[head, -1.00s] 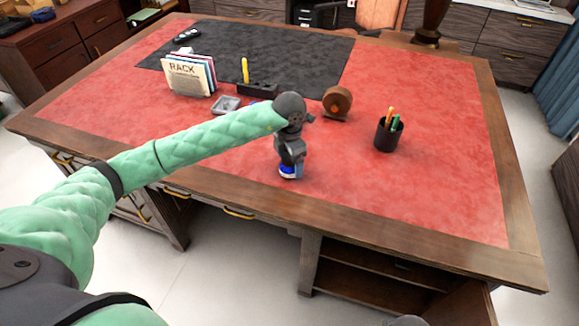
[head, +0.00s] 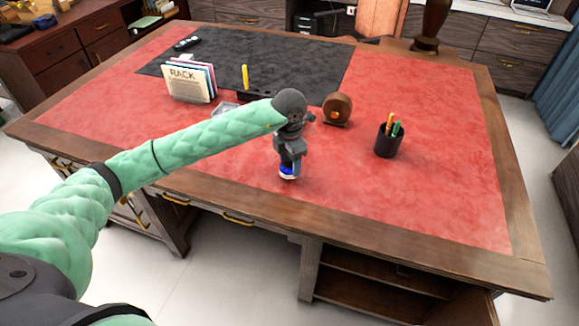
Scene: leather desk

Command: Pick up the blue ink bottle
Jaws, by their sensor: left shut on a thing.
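The blue ink bottle (head: 287,174) shows as a small blue and white shape at the front middle of the red desk top, in the head view. My left gripper (head: 288,165) comes down over it from above and is shut on it. The gripper covers most of the bottle's upper part. I cannot tell whether the bottle touches the desk or is just above it. My right gripper is not in view.
A black pen cup (head: 388,141) stands to the right and a round brown wooden object (head: 337,109) behind. A paper rack (head: 190,82) stands at the back left, near a dark mat (head: 300,50). The red desk top (head: 430,190) is clear at the front right.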

